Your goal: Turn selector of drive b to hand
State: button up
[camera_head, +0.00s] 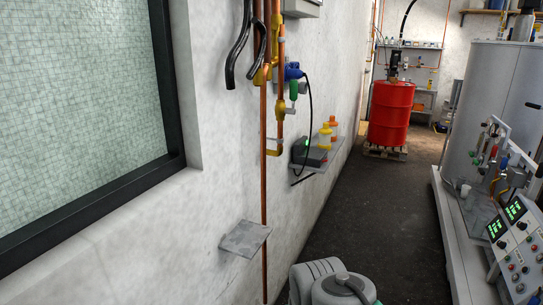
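A sloped grey control panel (527,262) stands at the lower right, partly cut off by the picture's edge. It carries two lit green displays, a nearer-left one (496,228) and one to its right (515,210). Dark round knobs sit below the displays, one on the left (501,243) and one on the right (523,225). Labels are too small to read, so I cannot tell which selector belongs to drive b or where it points. My gripper is not in view; only a grey link of my arm shows at the bottom middle.
A dark floor aisle (383,220) runs clear to a red drum (390,113) on a wooden pallet (384,152). A large grey tank (498,85) stands on a pale plinth (462,240) at right. Copper pipes (265,190) and a small shelf (245,238) line the left wall.

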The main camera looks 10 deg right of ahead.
aim_at(501, 244)
jog(key=i, duration=0.7)
jog(key=z, duration=1.65)
jog(key=i, duration=1.4)
jog(key=u, duration=0.5)
jog(key=i, duration=1.7)
jog(key=z, duration=0.45)
